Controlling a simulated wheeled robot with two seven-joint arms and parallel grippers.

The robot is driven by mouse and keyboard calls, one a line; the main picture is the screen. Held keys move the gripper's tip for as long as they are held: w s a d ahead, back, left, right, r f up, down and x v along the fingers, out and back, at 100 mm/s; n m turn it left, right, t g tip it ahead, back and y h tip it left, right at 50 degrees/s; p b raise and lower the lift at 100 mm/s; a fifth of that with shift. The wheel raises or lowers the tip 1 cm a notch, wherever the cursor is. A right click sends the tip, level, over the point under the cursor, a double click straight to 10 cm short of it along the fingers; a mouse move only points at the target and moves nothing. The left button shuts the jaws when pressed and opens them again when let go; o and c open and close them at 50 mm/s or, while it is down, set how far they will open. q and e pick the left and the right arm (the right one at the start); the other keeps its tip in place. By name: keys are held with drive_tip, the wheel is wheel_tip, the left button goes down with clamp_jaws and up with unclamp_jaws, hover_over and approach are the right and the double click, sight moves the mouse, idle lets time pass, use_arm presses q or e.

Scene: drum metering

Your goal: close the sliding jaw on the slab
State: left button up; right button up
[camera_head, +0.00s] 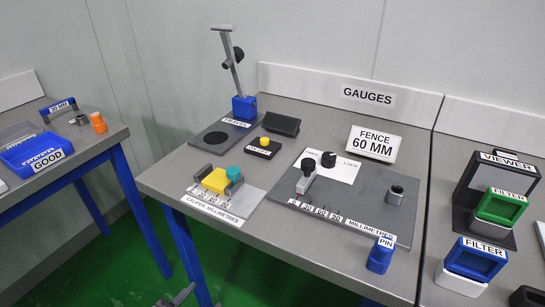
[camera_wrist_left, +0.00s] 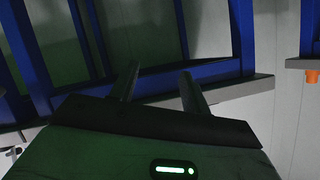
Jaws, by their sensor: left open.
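The caliper (camera_head: 238,206) is a grey plate near the table's front left edge, labelled "CALIPER, MILLIMETRES". A yellow slab (camera_head: 215,180) lies on it between two dark jaws. The fixed jaw (camera_head: 201,171) is at the slab's left. The sliding jaw (camera_head: 235,187), with a teal knob (camera_head: 233,173), is at its right, very close; I cannot tell whether it touches. My left gripper (camera_head: 178,296) shows at the bottom of the head view, low in front of the table, away from the caliper. In the left wrist view its fingers (camera_wrist_left: 160,76) are apart and empty.
A grey gauge plate (camera_head: 345,205) with a knobbed slider and a blue pin holder (camera_head: 380,255) lies right of the caliper. A blue-based stand (camera_head: 244,107) and a black block with a yellow button (camera_head: 263,146) are behind. A side table with a blue tray (camera_head: 38,152) stands left.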

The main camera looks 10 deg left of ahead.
use_arm(q)
drive_tip(key=w+a+r+m+t+h, duration=0.2)
drive_tip(key=w+a+r+m+t, duration=0.3)
drive_tip(key=r+m, duration=0.7)
drive_tip(key=m+g+h+p, duration=0.25)
drive_tip(key=m+h, duration=0.35)
drive_tip(key=m, duration=1.8)
approach(228, 174)
drive_tip(key=shift+g, duration=0.35)
drive_tip(key=p+x, duration=0.1)
drive_tip(key=x, duration=0.2)
drive_tip(key=p+x, duration=0.1)
drive_tip(key=x, duration=0.3)
drive_tip(key=p+x, duration=0.1)
drive_tip(key=x, duration=0.2)
drive_tip(key=shift+w+r, duration=0.25)
drive_tip(key=shift+w, duration=0.05)
drive_tip(key=shift+w+d+f, duration=0.1)
drive_tip(key=shift+w+d, duration=0.15)
drive_tip(key=shift+w, duration=0.05)
use_arm(e)
drive_tip(key=shift+s+d+r, duration=0.15)
drive_tip(key=shift+d+r, duration=0.05)
drive_tip(key=shift+r, duration=0.35)
drive_tip(key=shift+s+d+r, duration=0.1)
drive_tip(key=shift+d+r, duration=0.1)
drive_tip(key=shift+r, duration=0.35)
